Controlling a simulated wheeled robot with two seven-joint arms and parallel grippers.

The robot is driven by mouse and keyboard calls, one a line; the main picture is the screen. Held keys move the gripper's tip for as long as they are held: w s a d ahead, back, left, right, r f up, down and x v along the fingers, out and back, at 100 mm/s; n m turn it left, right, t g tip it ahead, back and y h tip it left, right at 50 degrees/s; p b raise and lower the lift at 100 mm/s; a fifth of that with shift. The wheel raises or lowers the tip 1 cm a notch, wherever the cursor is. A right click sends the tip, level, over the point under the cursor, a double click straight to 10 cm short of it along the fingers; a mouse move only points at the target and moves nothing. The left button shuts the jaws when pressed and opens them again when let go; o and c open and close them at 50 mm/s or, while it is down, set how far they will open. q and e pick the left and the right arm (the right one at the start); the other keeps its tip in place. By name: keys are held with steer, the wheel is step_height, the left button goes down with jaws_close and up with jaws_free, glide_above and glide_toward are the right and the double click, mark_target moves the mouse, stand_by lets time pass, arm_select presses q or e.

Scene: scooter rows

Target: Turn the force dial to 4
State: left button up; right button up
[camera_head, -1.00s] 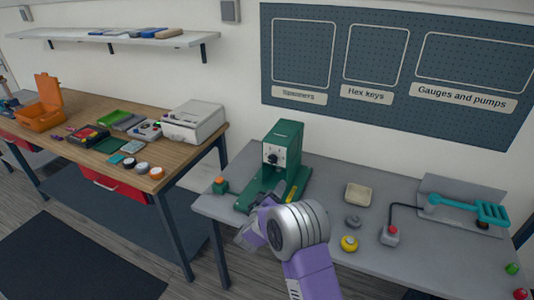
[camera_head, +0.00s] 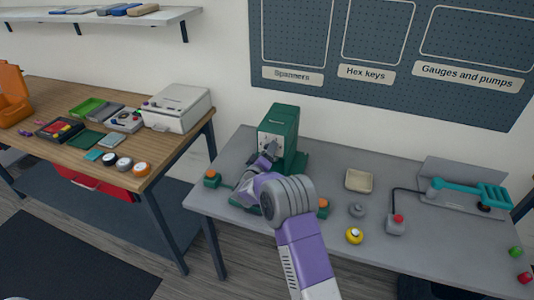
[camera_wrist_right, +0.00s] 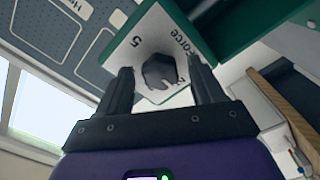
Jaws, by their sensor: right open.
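The green machine (camera_head: 288,125) stands at the back of the grey bench, with a white dial plate on its front. In the right wrist view the dial plate (camera_wrist_right: 140,50) shows the word Force and a 5; another mark is partly covered. The dark grey force dial (camera_wrist_right: 160,72) sits between my right fingers, which appear apart on either side of it; contact cannot be told. In the head view my right gripper (camera_head: 266,157) is open in front of the plate and hides part of it and the machine's base. My left gripper is not in view.
An orange-topped green box (camera_head: 212,178) stands left of the machine. To the right are a cream tray (camera_head: 359,180), a grey knob (camera_head: 356,210), a yellow button (camera_head: 354,236), a red-button box (camera_head: 396,225) and a teal tool (camera_head: 465,192). A wooden bench (camera_head: 60,98) stands left, across a gap.

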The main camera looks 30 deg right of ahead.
steer(key=shift+c, duration=0.3)
steer(key=c, duration=1)
steer(key=shift+m, duration=0.3)
steer(key=shift+m+b, duration=7.5)
steer(key=shift+m, duration=4.1)
